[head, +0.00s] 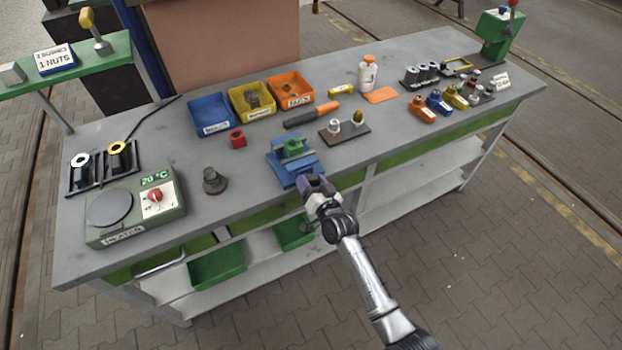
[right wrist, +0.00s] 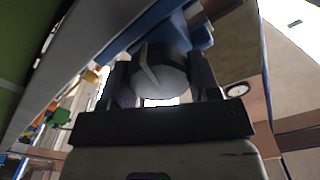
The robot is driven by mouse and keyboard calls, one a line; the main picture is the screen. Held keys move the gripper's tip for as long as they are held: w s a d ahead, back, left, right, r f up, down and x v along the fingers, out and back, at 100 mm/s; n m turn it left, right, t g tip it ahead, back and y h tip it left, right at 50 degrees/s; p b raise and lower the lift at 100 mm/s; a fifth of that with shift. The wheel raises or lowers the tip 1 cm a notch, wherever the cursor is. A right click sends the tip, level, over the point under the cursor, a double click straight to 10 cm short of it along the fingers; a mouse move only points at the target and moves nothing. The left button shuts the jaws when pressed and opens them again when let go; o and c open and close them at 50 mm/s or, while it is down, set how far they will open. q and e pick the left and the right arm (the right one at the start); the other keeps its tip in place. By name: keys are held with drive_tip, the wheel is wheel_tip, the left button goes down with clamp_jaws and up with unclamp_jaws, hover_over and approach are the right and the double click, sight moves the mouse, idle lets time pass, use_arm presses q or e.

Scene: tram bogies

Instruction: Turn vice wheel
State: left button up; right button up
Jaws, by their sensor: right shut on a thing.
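The blue vice (head: 290,167) stands at the front edge of the grey workbench, with a green part (head: 292,146) between its jaws. My right gripper (head: 316,186) is at the vice's front end, over the bench edge. In the right wrist view the vice wheel (right wrist: 160,74) is a dark and grey round knob with a pale line across it. It sits between the two dark fingers, and the gripper is shut on it. In the head view my gripper hides the wheel. The blue vice body (right wrist: 150,30) shows behind the wheel. My left gripper is not in view.
The bench (head: 240,185) carries a heater (head: 135,208) at the left, and blue, yellow and orange bins (head: 292,90) behind the vice. A dark grey round part (head: 214,181) stands left of the vice. A shelf with green bins (head: 217,266) lies below. The floor in front is clear.

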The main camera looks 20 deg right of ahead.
drive_tip(key=m, duration=0.3)
drive_tip(key=shift+p, duration=0.3)
drive_tip(key=shift+m, duration=0.8)
drive_tip(key=o, duration=0.9)
drive_tip(key=shift+s, duration=0.1)
drive_tip(key=shift+s+d+p, duration=0.25)
drive_tip(key=shift+s+p, duration=0.1)
drive_tip(key=shift+s, duration=1.9)
drive_tip(key=shift+s+d+p, duration=0.3)
drive_tip(key=shift+s, duration=2)
drive_tip(key=shift+s+d+p, duration=0.25)
drive_tip(key=shift+s+p, duration=0.1)
drive_tip(key=shift+s, duration=1.9)
